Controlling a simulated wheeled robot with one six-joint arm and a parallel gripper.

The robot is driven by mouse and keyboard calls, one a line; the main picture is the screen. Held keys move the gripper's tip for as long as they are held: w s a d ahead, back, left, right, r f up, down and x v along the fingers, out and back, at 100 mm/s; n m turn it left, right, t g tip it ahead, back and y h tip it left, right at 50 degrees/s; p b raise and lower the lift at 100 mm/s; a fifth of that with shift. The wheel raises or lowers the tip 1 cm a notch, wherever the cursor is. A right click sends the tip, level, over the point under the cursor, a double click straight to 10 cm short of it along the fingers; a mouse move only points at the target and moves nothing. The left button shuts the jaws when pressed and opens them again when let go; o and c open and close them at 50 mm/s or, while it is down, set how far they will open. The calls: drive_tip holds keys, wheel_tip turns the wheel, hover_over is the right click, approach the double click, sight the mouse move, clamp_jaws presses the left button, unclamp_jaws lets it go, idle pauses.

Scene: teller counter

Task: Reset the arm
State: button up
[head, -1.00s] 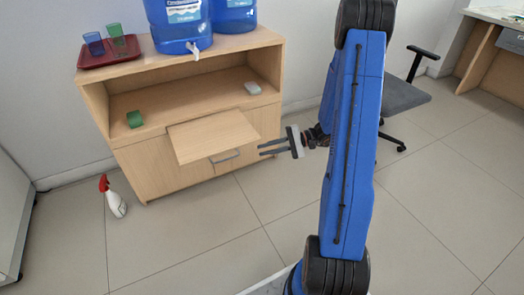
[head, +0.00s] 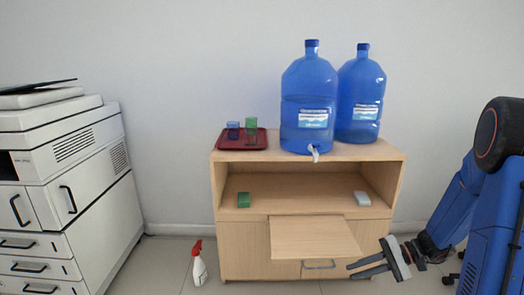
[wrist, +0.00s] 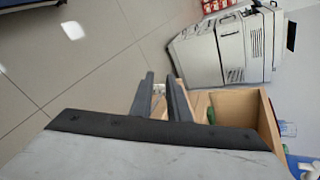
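My arm is at the right edge of the head view, reaching down and left. My gripper (head: 350,271) is in front of the lower right part of the wooden cabinet (head: 245,248), by its door handle (head: 319,266) in the picture. Its two dark fingers are apart with nothing between them. The wrist view also shows my gripper (wrist: 160,75) with an empty gap between the fingers, and the cabinet (wrist: 268,120) beyond them. I cannot tell exactly how far the fingers are from the cabinet.
A wooden board (head: 315,238) juts out from the cabinet front. A green block (head: 243,200) and a white item (head: 362,198) lie on the shelf. On top are a red tray (head: 228,146) with cups and two water jugs (head: 308,95). A spray bottle (head: 199,268) and a printer (head: 70,150) are left.

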drive_tip(key=s+a+r+n+t+h, duration=0.1)
drive_tip(key=s+r+n+h, duration=0.2)
drive_tip(key=s+r+h, duration=0.3)
drive_tip(key=s+a+r+n+t+h, duration=0.1)
drive_tip(key=s+r+h, duration=0.5)
drive_tip(key=s, duration=1.1)
drive_tip(key=shift+s+r+n+t+h, duration=0.35)
drive_tip(key=shift+r+n+t, duration=0.45)
drive_tip(key=shift+r+n, duration=1)
